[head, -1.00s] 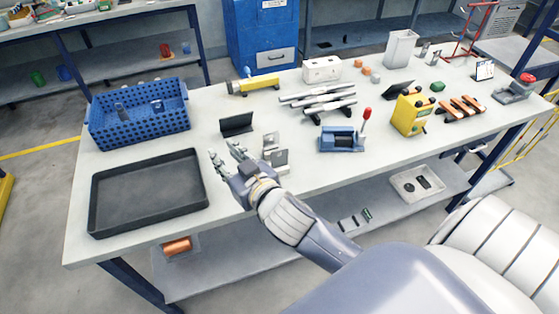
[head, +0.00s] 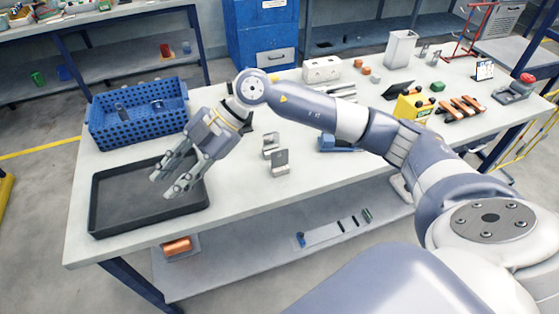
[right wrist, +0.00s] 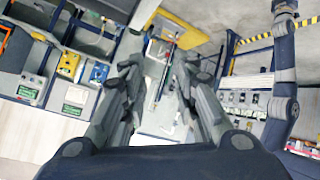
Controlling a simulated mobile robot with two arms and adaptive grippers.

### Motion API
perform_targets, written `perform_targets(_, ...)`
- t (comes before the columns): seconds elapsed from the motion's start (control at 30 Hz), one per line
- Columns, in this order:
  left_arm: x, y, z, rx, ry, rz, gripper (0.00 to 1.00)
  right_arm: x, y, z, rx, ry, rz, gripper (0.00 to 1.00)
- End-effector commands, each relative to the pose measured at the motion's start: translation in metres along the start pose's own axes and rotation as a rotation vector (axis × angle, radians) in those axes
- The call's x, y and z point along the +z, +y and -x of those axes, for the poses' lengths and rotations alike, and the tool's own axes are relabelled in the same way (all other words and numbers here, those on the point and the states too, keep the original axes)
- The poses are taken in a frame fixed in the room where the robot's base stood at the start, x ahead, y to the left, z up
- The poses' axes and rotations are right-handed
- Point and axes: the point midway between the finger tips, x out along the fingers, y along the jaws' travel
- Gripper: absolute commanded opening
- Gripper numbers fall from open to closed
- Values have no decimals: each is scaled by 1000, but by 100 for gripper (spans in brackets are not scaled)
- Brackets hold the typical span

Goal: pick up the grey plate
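My right gripper (head: 166,188) reaches over the black tray (head: 104,220) at the left of the bench. Its fingers are spread apart with nothing between them. In the right wrist view the fingers (right wrist: 160,95) are also apart and empty. Two small grey metal pieces, one an upright grey plate (head: 280,161) and one a bracket (head: 269,146), stand on the bench right of the gripper, apart from it. Small grey pieces (head: 158,104) also show in the blue basket (head: 140,130). I cannot tell which one is the task's grey plate. My left gripper is not in view.
My right arm crosses the bench and hides part of its middle. The bench front between tray and plate is clear. A lower shelf (head: 235,265) lies below.

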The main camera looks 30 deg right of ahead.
Motion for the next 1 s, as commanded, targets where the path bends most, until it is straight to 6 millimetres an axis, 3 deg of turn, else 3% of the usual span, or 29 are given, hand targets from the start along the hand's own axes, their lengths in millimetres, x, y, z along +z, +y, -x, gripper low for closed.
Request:
perform_targets(0.03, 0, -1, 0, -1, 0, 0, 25, 28, 0, 20, -42, -129, -44, 28)
perform_targets(0.1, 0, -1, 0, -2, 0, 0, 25, 65, -5, 51, -96, -303, -130, 28)
perform_targets(0.2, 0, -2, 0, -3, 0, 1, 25, 107, -11, 101, -134, -532, -265, 28)
perform_targets(0.3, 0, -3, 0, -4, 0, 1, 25, 134, -18, 150, -141, -717, -394, 28)
perform_targets(0.4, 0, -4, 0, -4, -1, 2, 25, 149, -25, 187, -135, -844, -495, 28)
perform_targets(0.5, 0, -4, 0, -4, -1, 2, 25, 157, -30, 208, -130, -915, -555, 28)
perform_targets(0.6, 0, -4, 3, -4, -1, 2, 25, 165, -35, 211, -129, -944, -581, 28)
perform_targets(1.0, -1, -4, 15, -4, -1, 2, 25, 200, -51, 182, -129, -942, -578, 28)
